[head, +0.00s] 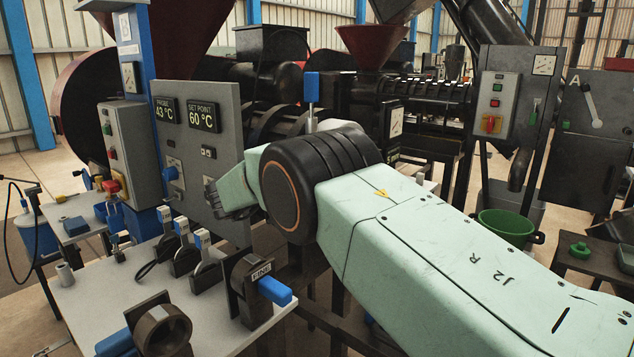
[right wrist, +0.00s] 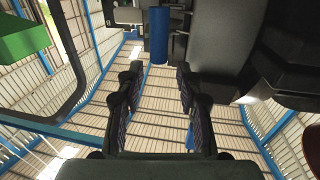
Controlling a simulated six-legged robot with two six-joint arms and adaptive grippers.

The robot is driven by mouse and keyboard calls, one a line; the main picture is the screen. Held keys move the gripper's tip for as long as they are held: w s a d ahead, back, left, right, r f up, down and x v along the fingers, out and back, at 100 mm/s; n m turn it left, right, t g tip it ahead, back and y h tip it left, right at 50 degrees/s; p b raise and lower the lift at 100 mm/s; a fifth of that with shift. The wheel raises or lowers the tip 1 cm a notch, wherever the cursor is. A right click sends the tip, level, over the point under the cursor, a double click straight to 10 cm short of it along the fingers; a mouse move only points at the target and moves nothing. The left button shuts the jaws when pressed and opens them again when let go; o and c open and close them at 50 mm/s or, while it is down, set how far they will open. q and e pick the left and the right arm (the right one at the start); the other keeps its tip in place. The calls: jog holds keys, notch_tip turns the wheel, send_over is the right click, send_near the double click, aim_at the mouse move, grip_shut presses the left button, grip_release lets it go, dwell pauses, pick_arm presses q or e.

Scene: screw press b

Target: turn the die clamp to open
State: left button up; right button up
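A lever with an upright blue handle (head: 312,87) stands on the press just behind my right arm. It looks like the die clamp's handle, but the arm hides its base and the clamp body. In the right wrist view a blue handle (right wrist: 159,36) shows upright, beyond the fingertips and roughly in line with the gap between them. My right gripper (right wrist: 158,80) is open, with nothing between its fingers. My left gripper is not in view.
A grey panel (head: 222,148) with temperature displays stands left of my right arm. A white table (head: 95,290) at lower left carries blue-handled parts, including a ring marked FINE (head: 245,275). A green bucket (head: 505,226) stands at right. A dark machine body (right wrist: 220,50) lies close right of the right gripper.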

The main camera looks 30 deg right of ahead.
notch_tip(320, 180, up, 7)
dwell(0.3)
dwell(0.6)
